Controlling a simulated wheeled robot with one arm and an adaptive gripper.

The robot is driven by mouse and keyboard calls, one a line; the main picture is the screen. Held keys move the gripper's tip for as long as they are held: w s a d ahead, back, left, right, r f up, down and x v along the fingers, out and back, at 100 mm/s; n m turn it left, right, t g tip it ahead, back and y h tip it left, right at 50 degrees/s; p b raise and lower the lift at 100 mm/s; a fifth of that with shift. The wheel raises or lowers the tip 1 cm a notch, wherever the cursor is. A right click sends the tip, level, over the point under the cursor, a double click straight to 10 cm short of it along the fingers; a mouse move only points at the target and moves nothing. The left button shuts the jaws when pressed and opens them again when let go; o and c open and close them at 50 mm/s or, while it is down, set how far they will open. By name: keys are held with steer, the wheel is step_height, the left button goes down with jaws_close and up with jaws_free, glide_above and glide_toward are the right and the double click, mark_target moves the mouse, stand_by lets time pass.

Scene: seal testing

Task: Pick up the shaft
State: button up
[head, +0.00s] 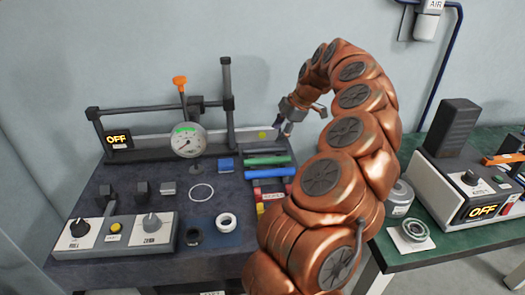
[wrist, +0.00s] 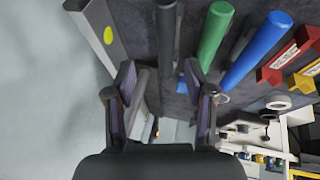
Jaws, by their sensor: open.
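Several rod-like pieces lie side by side on the dark bench, and I cannot tell for certain which is the shaft. A dark grey rod (wrist: 167,45) points down between my fingers in the wrist view. A green rod (wrist: 214,35) and a blue rod (wrist: 255,50) lie to its right; the green rod (head: 266,160) and blue rod (head: 269,173) also show in the head view. My gripper (head: 282,130) is over the back right of the bench. In the wrist view my gripper (wrist: 162,85) is open, with nothing held between its fingers.
A grey bar with a yellow dot (wrist: 100,32) lies left of the dark rod. Red pieces (wrist: 290,55) lie to the right. A gauge (head: 187,140) and an upright post (head: 227,95) stand left of my gripper. A green table (head: 450,240) is at right.

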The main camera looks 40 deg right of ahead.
mark_target(266, 148)
steer(key=shift+a+x, duration=0.25)
steer(key=shift+x, duration=0.9)
steer(key=shift+w+a+f+p, duration=0.3)
steer(key=shift+a+f+p, duration=0.05)
steer(key=shift+f+p, duration=0.15)
steer(key=shift+p+x, duration=0.4)
steer(key=shift+x, duration=1.45)
steer(key=shift+s+a, duration=0.1)
steer(key=shift+a, duration=0.05)
steer(key=shift+c, duration=0.4)
jaws_close()
